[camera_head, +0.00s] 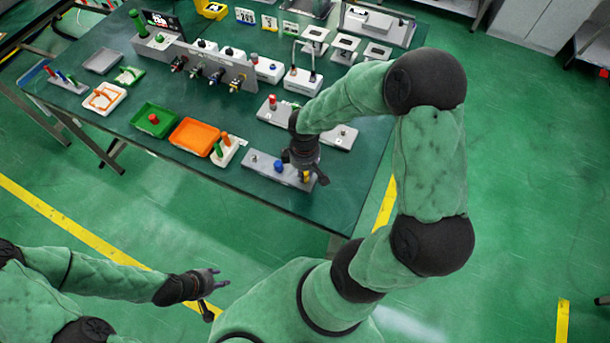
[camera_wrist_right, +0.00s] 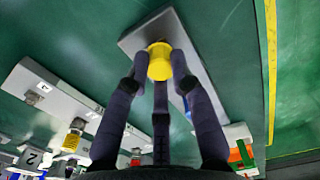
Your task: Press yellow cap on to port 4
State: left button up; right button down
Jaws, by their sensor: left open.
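The yellow cap (camera_head: 306,177) stands on the front grey plate (camera_head: 262,168). In the right wrist view the yellow cap (camera_wrist_right: 160,62) sits between my right gripper's dark fingertips, which touch its sides. My right gripper (camera_head: 306,172) points down over that plate. A blue cap (camera_head: 279,165) is beside it, mostly hidden by a finger in the wrist view. Behind lies another grey plate (camera_head: 342,136), with a small label that looks like 4 and a metal fitting (camera_wrist_right: 33,98). My left gripper (camera_head: 214,281) is open and empty, away from the table.
An orange tray (camera_head: 194,137), a green tray (camera_head: 154,119) and a small white holder (camera_head: 225,153) lie left of the front plate. A red cap (camera_head: 272,101) stands on the plate behind. The table's front strip is clear.

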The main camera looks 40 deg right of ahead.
jog(key=shift+r, duration=0.1)
dwell(0.3)
jog(key=shift+r+p, duration=2.45)
jog(key=shift+r, duration=0.45)
jog(key=shift+w+a, duration=0.25)
jog(key=shift+w, duration=0.05)
jog(key=w+a+m, duration=0.5)
jog(key=w+a, duration=0.5)
jog(key=a, duration=0.1)
jog(key=shift+r+b, duration=0.4)
jog(key=shift+r, duration=0.05)
jog(key=shift+s, duration=0.1)
